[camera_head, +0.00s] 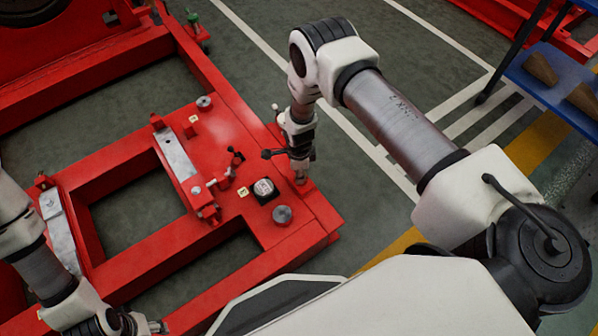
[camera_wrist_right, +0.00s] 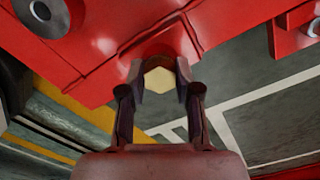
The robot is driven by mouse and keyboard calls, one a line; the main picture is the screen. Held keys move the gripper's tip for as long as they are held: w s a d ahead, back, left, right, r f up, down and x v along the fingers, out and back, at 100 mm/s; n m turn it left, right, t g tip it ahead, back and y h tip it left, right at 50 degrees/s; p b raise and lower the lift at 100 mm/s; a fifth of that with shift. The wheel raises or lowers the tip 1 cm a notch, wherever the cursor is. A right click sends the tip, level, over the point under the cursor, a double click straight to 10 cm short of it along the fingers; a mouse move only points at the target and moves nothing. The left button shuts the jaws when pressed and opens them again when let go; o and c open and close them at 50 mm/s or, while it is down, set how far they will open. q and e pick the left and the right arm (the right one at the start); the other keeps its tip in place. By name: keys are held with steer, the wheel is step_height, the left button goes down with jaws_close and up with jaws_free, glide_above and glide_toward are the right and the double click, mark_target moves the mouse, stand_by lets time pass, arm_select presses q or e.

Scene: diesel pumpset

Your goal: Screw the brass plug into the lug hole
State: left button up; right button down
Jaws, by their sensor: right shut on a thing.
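The brass plug (camera_wrist_right: 159,79) shows in the right wrist view as a pale yellow hex head between my fingertips. My right gripper (camera_head: 300,178) is shut on it, pointing down at the outer edge of the red frame; it also shows in the right wrist view (camera_wrist_right: 160,82). The red lug (camera_wrist_right: 170,42) juts from the frame right at the plug; in the head view it shows just below the fingertips (camera_head: 304,189). The lug hole and the plug's thread are hidden, so I cannot tell how they meet. My left gripper (camera_head: 150,326) is at the bottom left, partly cut off.
The red frame (camera_head: 240,120) carries bolts, a slotted metal plate (camera_head: 177,155), a small black-and-white square block (camera_head: 264,190) and a round grey mount (camera_head: 282,215). A blue shelf (camera_head: 545,85) with brownish pieces stands at the upper right.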

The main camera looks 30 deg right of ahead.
steer(key=m, duration=0.6)
steer(key=shift+d+m, duration=0.15)
steer(key=shift+m, duration=0.15)
steer(key=m, duration=0.5)
steer(key=shift+w+d+f+p, duration=0.1)
steer(key=shift+p, duration=0.2)
steer(key=c, duration=0.9)
jaws_free()
steer(key=shift+c, duration=0.2)
steer(key=n, duration=1.1)
steer(key=shift+a+n+b, duration=0.25)
steer(key=shift+n+b, duration=0.05)
